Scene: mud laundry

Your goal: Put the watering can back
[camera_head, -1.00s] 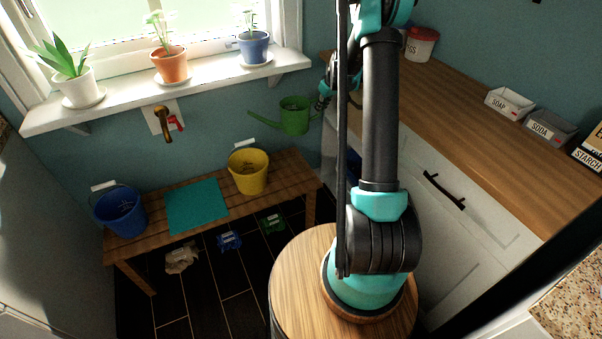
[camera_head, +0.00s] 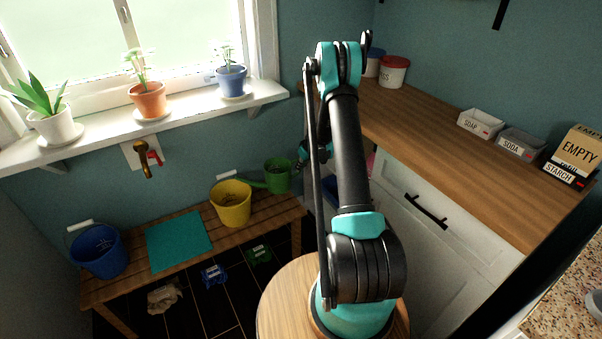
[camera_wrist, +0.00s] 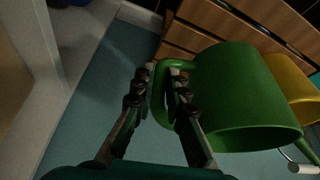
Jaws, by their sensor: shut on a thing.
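The green watering can (camera_head: 277,176) is beside the yellow bucket (camera_head: 231,203), near the right end of the wooden bench (camera_head: 183,248). Its spout points left behind the bucket. In the wrist view my gripper (camera_wrist: 167,72) is shut on the handle of the watering can (camera_wrist: 240,98). In the head view my gripper is mostly hidden behind my arm, to the right of the can. I cannot tell whether the can's base touches the bench. A teal mat (camera_head: 178,240) lies bare on the bench between the yellow bucket and the blue bucket (camera_head: 97,250).
A tap (camera_head: 144,160) juts from the wall above the bench. Potted plants stand on the windowsill (camera_head: 190,109). A wooden counter (camera_head: 440,135) with boxes and tubs runs along the right. Small shoes and a crumpled item (camera_head: 164,297) lie on the floor.

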